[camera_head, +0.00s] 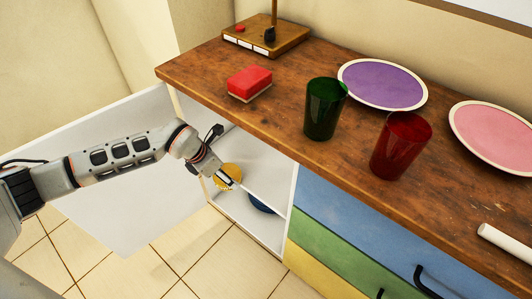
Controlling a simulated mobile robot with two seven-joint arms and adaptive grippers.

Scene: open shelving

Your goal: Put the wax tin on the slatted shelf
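A round yellow object (232,171), which may be the wax tin, is inside the open white cabinet below the counter. My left gripper (221,156) reaches into this cabinet from the left. Its fingers look spread apart, one high and one low. The lower finger overlaps the yellow object in the picture; I cannot tell whether they touch. A white shelf board (262,190) runs inside the cabinet; no slats can be made out. My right gripper is not in view.
A dark blue round item (259,204) is low in the cabinet. The cabinet door (120,190) stands open at left. On the wooden counter (270,115) are a red sponge (250,82), a green cup (324,108), a red cup (400,146) and two plates.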

